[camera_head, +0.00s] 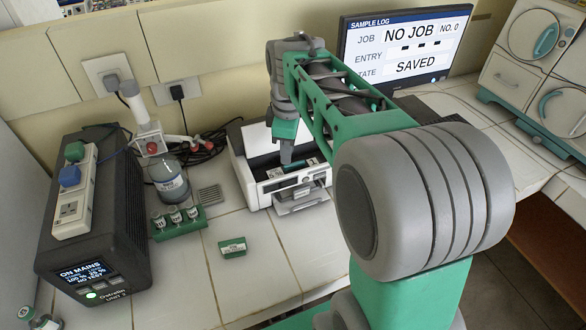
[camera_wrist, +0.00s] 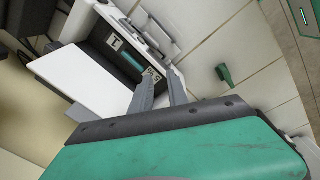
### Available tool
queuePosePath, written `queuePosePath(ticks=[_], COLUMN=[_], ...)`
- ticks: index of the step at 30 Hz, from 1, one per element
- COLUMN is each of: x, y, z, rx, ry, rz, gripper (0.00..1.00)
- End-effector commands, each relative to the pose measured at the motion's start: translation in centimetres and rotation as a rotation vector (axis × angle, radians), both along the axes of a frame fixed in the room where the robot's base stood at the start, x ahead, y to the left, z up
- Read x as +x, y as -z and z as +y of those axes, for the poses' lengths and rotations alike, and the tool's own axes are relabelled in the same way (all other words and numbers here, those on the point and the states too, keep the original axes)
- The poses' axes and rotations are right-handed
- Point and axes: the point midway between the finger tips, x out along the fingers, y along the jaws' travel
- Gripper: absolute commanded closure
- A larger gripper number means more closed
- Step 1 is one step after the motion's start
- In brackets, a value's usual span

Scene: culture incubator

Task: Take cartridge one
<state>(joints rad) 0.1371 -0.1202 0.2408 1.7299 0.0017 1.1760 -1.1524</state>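The white printer-like device (camera_head: 262,176) stands on the tiled bench with its lid up, and its dark open bay shows in the wrist view (camera_wrist: 101,43). A teal bar, perhaps a cartridge (camera_wrist: 131,60), lies in the bay between two small white labels, one of which seems to read 1. My gripper (camera_wrist: 162,82) is over the bay, its two fingers apart with nothing between them. In the head view my gripper (camera_head: 286,158) hangs above the bay and partly hides it. A small green block with a pale label (camera_head: 232,247) lies on the bench in front of the device.
A dark power unit (camera_head: 110,215) carries a socket strip (camera_head: 74,195). A monitor (camera_head: 408,45) reads NO JOB and SAVED. White cabinets (camera_head: 535,70) stand at right.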

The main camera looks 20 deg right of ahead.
Motion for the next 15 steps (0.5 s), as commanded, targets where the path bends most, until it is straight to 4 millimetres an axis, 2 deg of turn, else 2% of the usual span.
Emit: queuePosePath(ticks=[1,3,6,9,15], x=[2.0,4.1,5.7,6.3,6.2], y=[1.0,1.8,2.7,3.4,6.0], z=[-1.4,-2.9,-4.3,-4.8,-4.7], rx=[-0.009,-0.015,-0.014,-0.013,-0.012], ry=[-0.131,-0.311,-0.48,-0.548,-0.555], rz=[0.041,0.078,0.11,0.121,0.121], gripper=[0.8,0.8,0.8,0.8,0.8])
